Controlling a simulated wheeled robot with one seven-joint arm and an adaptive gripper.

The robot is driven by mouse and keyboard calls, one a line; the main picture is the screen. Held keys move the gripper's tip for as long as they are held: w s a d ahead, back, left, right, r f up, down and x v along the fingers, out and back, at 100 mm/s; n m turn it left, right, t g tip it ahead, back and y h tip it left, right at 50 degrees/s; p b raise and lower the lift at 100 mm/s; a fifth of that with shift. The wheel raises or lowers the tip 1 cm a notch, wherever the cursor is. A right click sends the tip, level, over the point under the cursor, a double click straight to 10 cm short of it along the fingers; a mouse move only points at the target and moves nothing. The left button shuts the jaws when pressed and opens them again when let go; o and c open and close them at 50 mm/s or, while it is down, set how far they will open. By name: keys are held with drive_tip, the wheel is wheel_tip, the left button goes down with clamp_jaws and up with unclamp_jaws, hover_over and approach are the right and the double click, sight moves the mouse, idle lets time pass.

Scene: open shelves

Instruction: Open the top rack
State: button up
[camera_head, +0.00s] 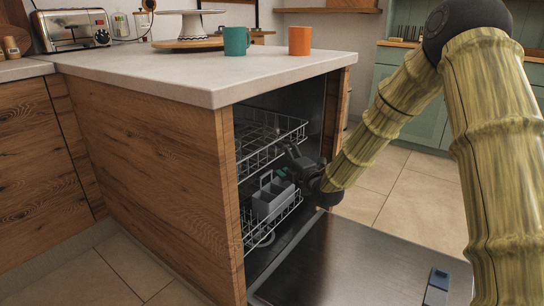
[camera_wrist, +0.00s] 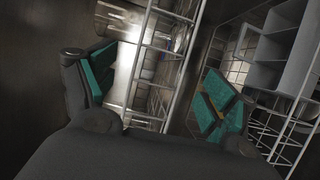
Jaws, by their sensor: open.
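The top rack (camera_head: 272,142) is a white wire rack inside the open dishwasher, mostly pushed in under the counter. Its front edge shows near the opening. My gripper (camera_head: 291,152) is at the rack's front, just below and beside its front wires. In the wrist view, my gripper (camera_wrist: 158,92) is open, with teal finger pads apart on either side. The top rack's wires (camera_wrist: 140,72) show between and beyond the fingers. I cannot tell whether a pad touches a wire.
The lower rack (camera_head: 256,233) holds a grey cutlery basket (camera_head: 272,198), close below my gripper. The dishwasher door (camera_head: 350,265) is lowered flat in front. A teal mug (camera_head: 236,41) and an orange mug (camera_head: 300,40) stand on the counter (camera_head: 190,76) above. Floor beyond the door is clear.

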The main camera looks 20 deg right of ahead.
sight(273, 151)
drive_tip(key=b+x, duration=0.1)
drive_tip(key=x, duration=0.4)
drive_tip(key=shift+f+b, duration=0.2)
drive_tip(key=shift+b, duration=0.2)
drive_tip(key=shift+w+a+r, duration=0.15)
drive_tip(key=shift+w+a, duration=0.15)
drive_tip(key=shift+w, duration=0.4)
drive_tip(key=c, duration=1.3)
drive_tip(key=shift+r, duration=0.1)
drive_tip(key=shift+c, duration=0.2)
